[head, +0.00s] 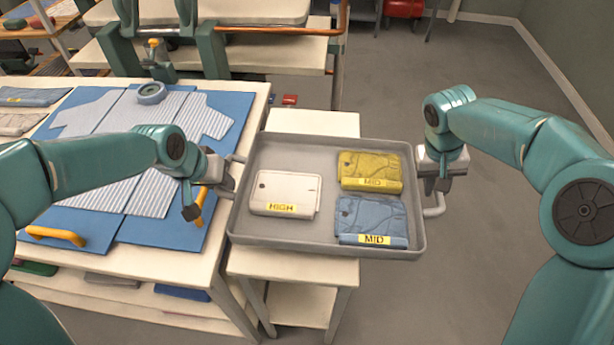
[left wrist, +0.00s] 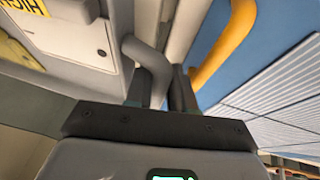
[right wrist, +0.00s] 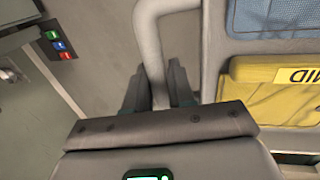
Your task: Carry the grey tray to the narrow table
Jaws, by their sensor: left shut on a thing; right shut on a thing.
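The grey tray (head: 326,245) is over the narrow table (head: 315,122), whose pale top shows behind and in front of it. I cannot tell whether the tray touches the table. In it lie a white folded garment tagged HIGH (head: 285,190), a yellow one tagged MID (head: 368,166) and a blue one tagged MID (head: 368,215). My left gripper (head: 225,190) is shut on the tray's left handle, which shows in the left wrist view (left wrist: 146,62). My right gripper (head: 436,188) is shut on the right handle, which shows in the right wrist view (right wrist: 152,48).
A wide table (head: 150,262) with a blue folding board (head: 85,202) and a striped shirt (head: 160,170) stands close on the left. Yellow handles (head: 55,236) stick up from the board. Floor (head: 445,275) is clear on the right.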

